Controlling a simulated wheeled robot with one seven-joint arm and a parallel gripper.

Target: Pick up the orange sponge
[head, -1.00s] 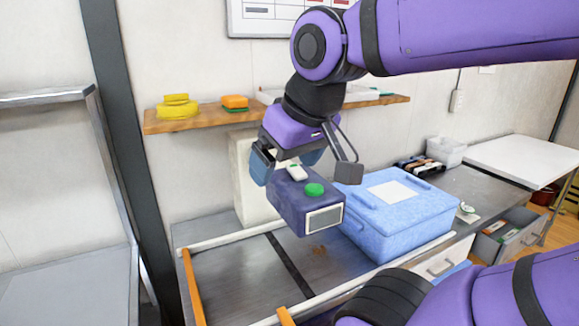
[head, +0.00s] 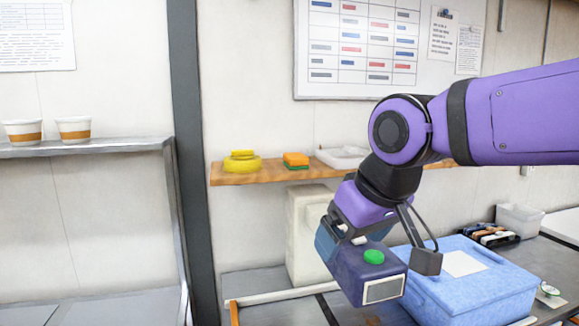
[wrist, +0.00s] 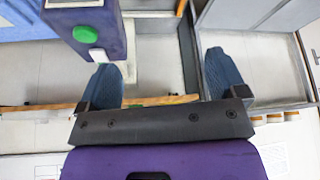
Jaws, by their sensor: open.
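The orange sponge (head: 295,158) lies on a wooden wall shelf (head: 232,180) in the head view, with a green layer under it. My gripper (head: 338,240) is below and to the right of the sponge in that picture, apart from it and pointing down. In the wrist view my gripper (wrist: 163,65) is open, with its two blue fingers spread wide and nothing between them. The sponge cannot be made out in the wrist view.
Yellow sponge-like items (head: 242,163) sit left of the sponge, and a white tray (head: 342,157) sits right. A dark blue box with a green button (head: 355,262) is close by my gripper; its support is unclear. A light blue cooler (head: 490,290) stands right. A dark post (head: 190,150) rises left.

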